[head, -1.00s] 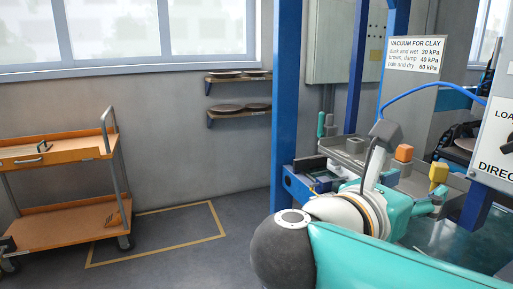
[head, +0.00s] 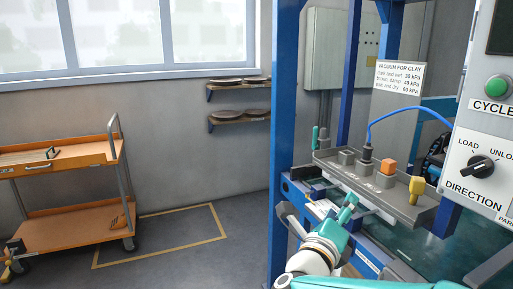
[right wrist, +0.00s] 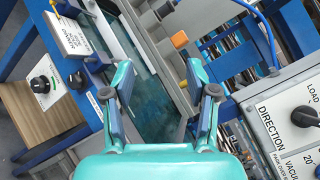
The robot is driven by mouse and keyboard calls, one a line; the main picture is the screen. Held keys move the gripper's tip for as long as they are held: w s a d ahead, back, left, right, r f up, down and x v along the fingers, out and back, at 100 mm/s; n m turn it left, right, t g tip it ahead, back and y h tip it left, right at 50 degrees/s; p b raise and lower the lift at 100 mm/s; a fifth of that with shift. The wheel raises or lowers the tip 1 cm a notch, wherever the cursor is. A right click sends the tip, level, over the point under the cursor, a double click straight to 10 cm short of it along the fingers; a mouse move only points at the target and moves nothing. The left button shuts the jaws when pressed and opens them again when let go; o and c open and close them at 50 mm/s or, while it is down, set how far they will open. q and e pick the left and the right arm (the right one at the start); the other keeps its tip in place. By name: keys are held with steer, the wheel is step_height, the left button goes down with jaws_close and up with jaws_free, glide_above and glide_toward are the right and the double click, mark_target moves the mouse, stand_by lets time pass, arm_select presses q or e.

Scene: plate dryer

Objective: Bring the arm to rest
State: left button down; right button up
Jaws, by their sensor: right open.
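My right gripper (head: 350,203) is low in the centre of the head view, in front of the machine's grey rail, with its teal fingers pointing up and right. In the right wrist view the same gripper (right wrist: 160,82) has its two fingers spread wide, with nothing between them. Behind the gap lies a dark teal surface of the machine. My right arm (head: 380,283) runs along the bottom edge of the head view. My left gripper is not in view.
The grey rail (head: 340,170) carries an orange block (head: 387,166) and a yellow knob (head: 416,188). A blue post (head: 287,110) stands at its left. The control panel (head: 480,140) is close at right. An orange cart (head: 75,228) stands at left beside open floor.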

step_height(320, 180, down, 17)
steer(key=w+a+n+g+y+p, duration=0.25)
steer(key=n+y+p, duration=0.35)
steer(key=n, duration=0.8)
steer(key=s+f+n+g+y+p, duration=0.2)
steer(key=s+f+n+g+y, duration=0.3)
steer(key=f, duration=0.6)
arm_select(q)
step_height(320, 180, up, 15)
steer(key=p, duration=0.5)
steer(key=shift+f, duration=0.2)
arm_select(e)
steer(key=s+a+f+n+g+y, duration=0.1)
steer(key=s+f+n+g, duration=0.3)
steer(key=s, duration=0.8)
steer(key=s+a+f+n+g+y, duration=0.1)
steer(key=s+f+n+g, duration=0.3)
steer(key=s, duration=0.9)
step_height(320, 180, down, 2)
steer(key=shift+s+a+f+n+y, duration=0.1)
steer(key=shift+s+a+n+y, duration=0.3)
steer(key=shift+n, duration=0.6)
